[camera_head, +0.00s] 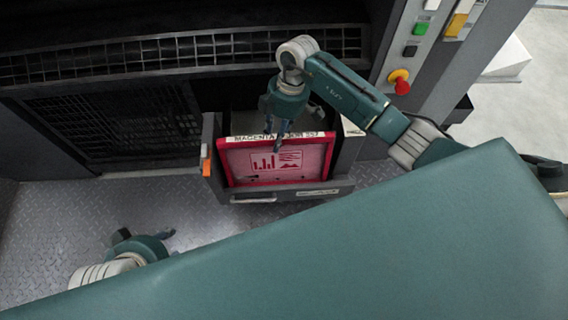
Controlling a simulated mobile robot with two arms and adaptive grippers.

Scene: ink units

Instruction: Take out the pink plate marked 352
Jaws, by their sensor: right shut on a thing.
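The pink plate (244,172) has a red-pink frame, a paler face with a printed bar chart and picture, and a white top strip reading "MAGENTA" and what looks like 352. It stands tilted in an open dark drawer (210,152) in the middle of the head view. My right gripper (277,144) reaches down from above and is shut on the plate's top edge, covering part of the label. My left gripper (146,234) is low at the left, apart from the drawer, with its fingers spread and nothing visible between them.
An orange part (206,160) sits on the drawer's left side. A panel (418,52) with a red knob (399,77) and coloured buttons stands at the upper right. A dark grille (125,125) lies behind at left. The metal tread floor (75,215) is clear.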

